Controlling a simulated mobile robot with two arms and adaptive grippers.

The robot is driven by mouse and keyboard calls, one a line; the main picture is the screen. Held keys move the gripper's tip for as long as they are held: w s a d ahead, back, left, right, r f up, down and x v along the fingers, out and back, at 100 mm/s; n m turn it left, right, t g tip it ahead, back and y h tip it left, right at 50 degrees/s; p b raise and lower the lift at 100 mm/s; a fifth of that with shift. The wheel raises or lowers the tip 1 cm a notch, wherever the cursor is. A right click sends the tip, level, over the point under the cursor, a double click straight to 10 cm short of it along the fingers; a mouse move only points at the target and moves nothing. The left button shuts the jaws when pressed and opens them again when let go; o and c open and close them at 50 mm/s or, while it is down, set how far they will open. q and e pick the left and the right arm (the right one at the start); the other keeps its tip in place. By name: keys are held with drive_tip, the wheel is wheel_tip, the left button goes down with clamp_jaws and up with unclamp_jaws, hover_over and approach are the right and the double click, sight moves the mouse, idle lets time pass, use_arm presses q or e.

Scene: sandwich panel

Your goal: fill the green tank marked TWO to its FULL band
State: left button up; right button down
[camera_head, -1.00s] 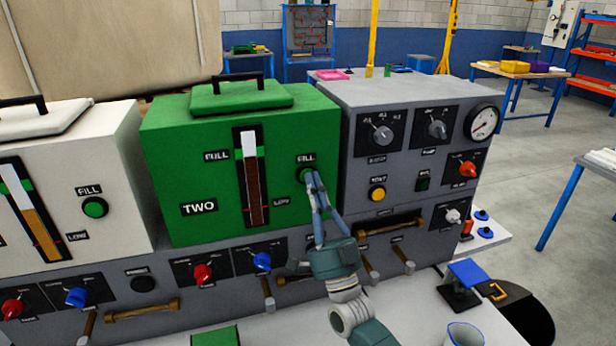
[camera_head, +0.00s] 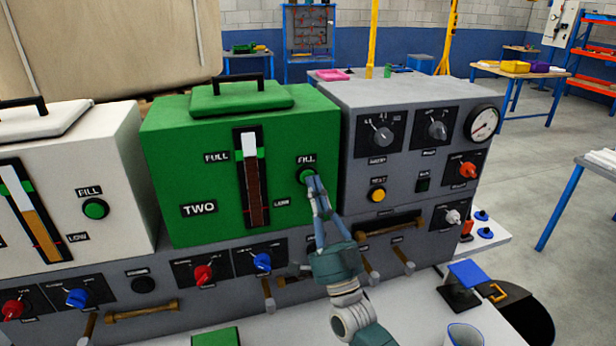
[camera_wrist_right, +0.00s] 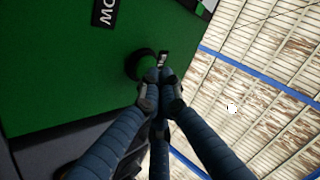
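The green tank marked TWO (camera_head: 170,150) has an upright gauge (camera_head: 252,180) on its front. Brown liquid fills most of the gauge, its top at about the lower edge of the green FULL band, with white above. The tank's round FILL button (camera_head: 306,175) is right of the gauge; it appears as a dark round shape in the right wrist view (camera_wrist_right: 140,65). My right gripper (camera_head: 314,183) has its fingers together and empty, tips at the button's lower right. In the wrist view the tips (camera_wrist_right: 158,82) overlap the button's edge; contact is unclear. My left gripper is not in view.
A cream tank (camera_head: 75,150) with its own gauge and green FILL button (camera_head: 95,209) stands left. A grey control box (camera_head: 410,100) with knobs and a dial stands right. Below are red and blue knobs, levers and a wooden handle (camera_head: 142,310).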

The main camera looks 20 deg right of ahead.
drive_tip(key=shift+s, duration=0.45)
drive_tip(key=shift+s+d+p, duration=0.1)
drive_tip(key=shift+s+p, duration=1)
drive_tip(key=shift+s, duration=1.4)
drive_tip(key=shift+f, duration=0.1)
